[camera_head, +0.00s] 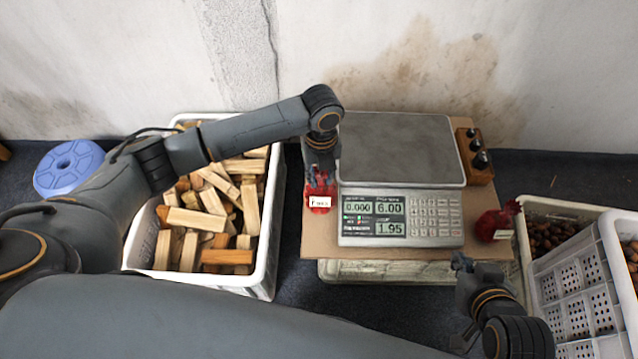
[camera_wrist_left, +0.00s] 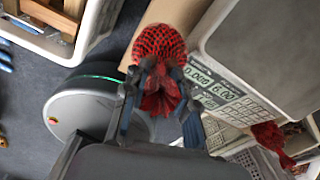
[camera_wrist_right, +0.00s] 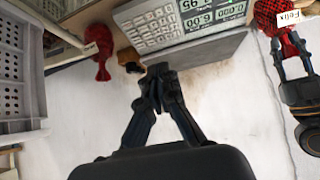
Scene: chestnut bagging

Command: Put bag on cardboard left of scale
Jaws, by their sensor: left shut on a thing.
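My left gripper (camera_head: 319,165) is shut on the gathered neck of a red mesh bag (camera_head: 321,190) with a white label. The bag hangs over the cardboard (camera_head: 318,241), just left of the scale (camera_head: 400,155). I cannot tell whether it touches the cardboard. In the left wrist view the bag (camera_wrist_left: 158,44) bulges beyond the fingers (camera_wrist_left: 158,105). It also shows in the right wrist view (camera_wrist_right: 270,14). My right gripper (camera_head: 462,262) is shut and empty, near the front right of the scale; its fingertips meet in the right wrist view (camera_wrist_right: 157,80).
Another red bag (camera_head: 494,224) lies on the cardboard right of the scale. A wooden block with dark knobs (camera_head: 475,156) stands beside the scale. A crate of wood pieces (camera_head: 268,235) is at left, and crates of chestnuts (camera_head: 595,222) at right. A blue round lid (camera_head: 68,167) is far left.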

